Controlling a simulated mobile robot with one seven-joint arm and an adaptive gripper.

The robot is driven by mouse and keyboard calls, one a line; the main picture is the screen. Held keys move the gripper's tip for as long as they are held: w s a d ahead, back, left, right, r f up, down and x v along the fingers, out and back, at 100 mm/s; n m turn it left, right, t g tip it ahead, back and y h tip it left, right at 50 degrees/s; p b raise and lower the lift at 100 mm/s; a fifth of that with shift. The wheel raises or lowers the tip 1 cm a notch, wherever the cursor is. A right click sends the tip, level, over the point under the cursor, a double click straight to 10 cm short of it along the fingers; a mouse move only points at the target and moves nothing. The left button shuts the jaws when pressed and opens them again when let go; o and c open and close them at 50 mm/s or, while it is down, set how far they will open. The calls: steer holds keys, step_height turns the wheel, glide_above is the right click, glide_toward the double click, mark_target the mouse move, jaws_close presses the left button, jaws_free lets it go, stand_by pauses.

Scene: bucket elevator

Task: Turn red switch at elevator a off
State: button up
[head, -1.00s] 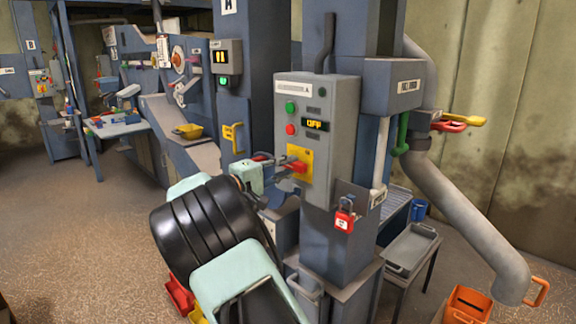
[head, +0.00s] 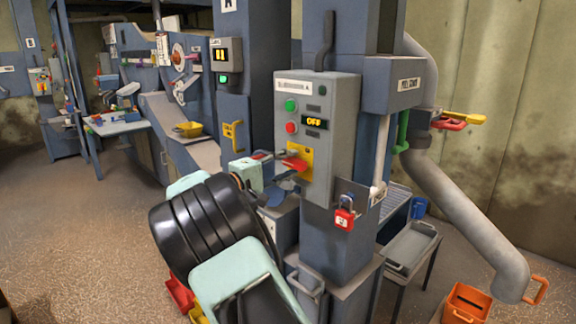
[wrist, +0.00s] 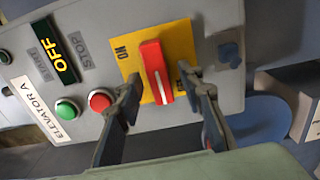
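The red switch (wrist: 154,66) is a red handle with a white line on a yellow plate (wrist: 182,42) on the grey elevator A control box. In the wrist view the plate shows "ON" at upper left; the label at lower right is partly hidden by a finger. The handle's line points to the lower side of the picture. My gripper (wrist: 162,84) is open, one finger on each side of the handle, with gaps visible. In the head view the red switch (head: 295,164) is partly covered by my gripper (head: 281,160). The box's display (head: 315,123) reads "OFF".
A green button (wrist: 66,109) and a red button (wrist: 100,100) sit beside the display. A red padlock (head: 344,217) hangs below the box. A yellow handle (head: 233,136) is on the post to the left. A grey pipe (head: 470,235) slants down at the right.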

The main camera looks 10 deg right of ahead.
steer(key=v, duration=1.2)
